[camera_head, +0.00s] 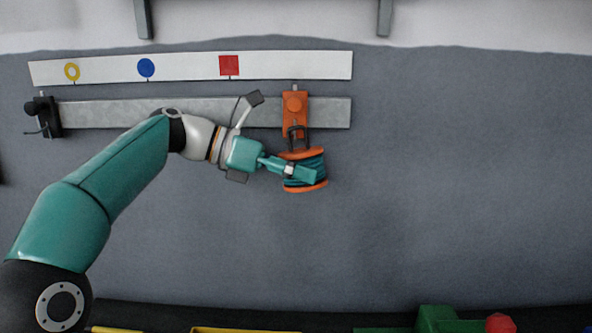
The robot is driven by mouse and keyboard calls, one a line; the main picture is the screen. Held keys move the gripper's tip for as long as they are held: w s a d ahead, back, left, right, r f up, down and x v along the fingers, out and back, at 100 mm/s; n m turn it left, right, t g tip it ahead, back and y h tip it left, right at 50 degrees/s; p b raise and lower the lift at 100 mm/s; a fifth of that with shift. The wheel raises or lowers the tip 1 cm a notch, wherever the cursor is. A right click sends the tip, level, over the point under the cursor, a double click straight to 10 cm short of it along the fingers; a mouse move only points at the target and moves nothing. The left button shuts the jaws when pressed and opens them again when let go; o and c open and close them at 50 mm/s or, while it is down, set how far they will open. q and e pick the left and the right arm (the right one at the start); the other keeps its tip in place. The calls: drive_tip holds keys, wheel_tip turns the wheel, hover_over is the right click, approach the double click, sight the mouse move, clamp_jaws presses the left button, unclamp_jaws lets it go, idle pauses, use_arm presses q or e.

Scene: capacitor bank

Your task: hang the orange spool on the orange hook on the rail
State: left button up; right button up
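My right gripper is out of view.
A black hook (44,115) is at the rail's left end. A white strip (190,67) above bears a yellow ring, blue disc and red square. Yellow, green and red objects (437,318) line the bottom edge. The wall to the right is clear.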

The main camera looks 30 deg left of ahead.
use_arm(q)
drive_tip(key=o, duration=0.3)
drive_tip(key=shift+a, duration=0.1)
drive_tip(key=v, duration=1.1)
drive_tip(key=shift+s+a, duration=0.25)
drive_tip(key=shift+s, duration=0.05)
